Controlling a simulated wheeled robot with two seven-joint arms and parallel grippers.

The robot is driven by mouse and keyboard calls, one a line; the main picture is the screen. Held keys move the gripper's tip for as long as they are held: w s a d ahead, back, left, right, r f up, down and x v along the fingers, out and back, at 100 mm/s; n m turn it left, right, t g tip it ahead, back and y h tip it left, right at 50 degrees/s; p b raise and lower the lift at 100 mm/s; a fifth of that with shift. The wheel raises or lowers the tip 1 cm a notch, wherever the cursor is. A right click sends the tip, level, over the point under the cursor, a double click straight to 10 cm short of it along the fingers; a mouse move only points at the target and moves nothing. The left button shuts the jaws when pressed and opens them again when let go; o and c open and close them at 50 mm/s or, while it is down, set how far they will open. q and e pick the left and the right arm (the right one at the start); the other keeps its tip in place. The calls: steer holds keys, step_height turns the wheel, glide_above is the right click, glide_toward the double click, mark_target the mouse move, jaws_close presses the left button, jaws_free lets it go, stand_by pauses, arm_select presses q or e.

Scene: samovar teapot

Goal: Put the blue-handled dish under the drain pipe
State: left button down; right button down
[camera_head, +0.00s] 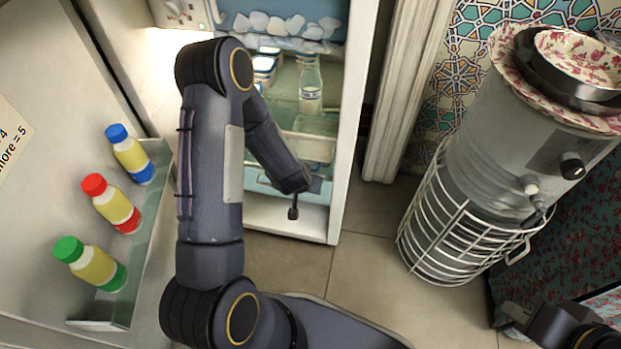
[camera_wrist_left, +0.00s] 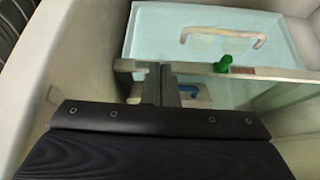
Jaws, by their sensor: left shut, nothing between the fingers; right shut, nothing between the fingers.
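In the left wrist view a small blue handle (camera_wrist_left: 202,89) shows low behind a clear panel, just right of my left gripper's fingers; most of its dish is hidden. My left gripper (camera_wrist_left: 168,86) has its fingers close together, shut and empty. In the head view that gripper (camera_head: 293,208) is at the front of the open fridge. A grey metal tank (camera_head: 480,155) stands at the right, with a small spout (camera_head: 532,186) low on its side. I cannot tell whether this is the drain pipe. My right gripper (camera_head: 515,312) is at the bottom right, shut and empty, apart from the tank.
The open fridge (camera_head: 338,110) holds bottles (camera_head: 310,85) and trays. A pale blue tray with a brown handle (camera_wrist_left: 222,36) lies above the blue handle, near a green knob (camera_wrist_left: 222,64). The door shelf (camera_head: 155,235) holds three bottles. A wire frame (camera_head: 455,235) surrounds the tank's bottom.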

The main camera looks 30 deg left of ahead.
mark_target(313, 173)
arm_select(q)
steer(key=w, duration=0.1)
steer(key=w+f, duration=0.1)
steer(key=w, duration=0.1)
steer(key=w+a+f+b, duration=0.1)
steer(key=w, duration=0.1)
steer(key=shift+w+f, duration=0.15)
arm_select(e)
steer(key=shift+f, duration=0.9)
